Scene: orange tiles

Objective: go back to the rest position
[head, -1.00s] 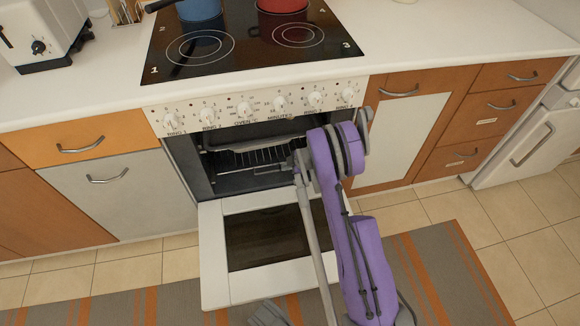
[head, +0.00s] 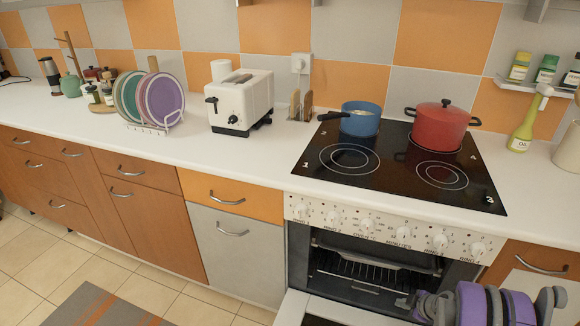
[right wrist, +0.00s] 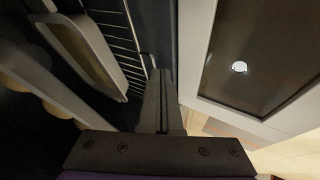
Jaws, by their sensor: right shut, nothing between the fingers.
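My right gripper (head: 408,303), on its purple and grey arm, is at the lower right of the head view, in front of the open oven (head: 370,272). In the right wrist view its fingers (right wrist: 160,85) are together with nothing between them. The oven's wire rack (right wrist: 112,45) shows to the left of the fingers. The lowered oven door (right wrist: 255,55), with its dark glass, shows to the right. My left gripper is not in view.
A blue pan (head: 361,121) and a red pot (head: 441,127) stand on the black hob (head: 400,165). The white toaster (head: 240,102), plates in a rack (head: 150,98) and a green bottle (head: 527,125) stand on the white counter (head: 280,150).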

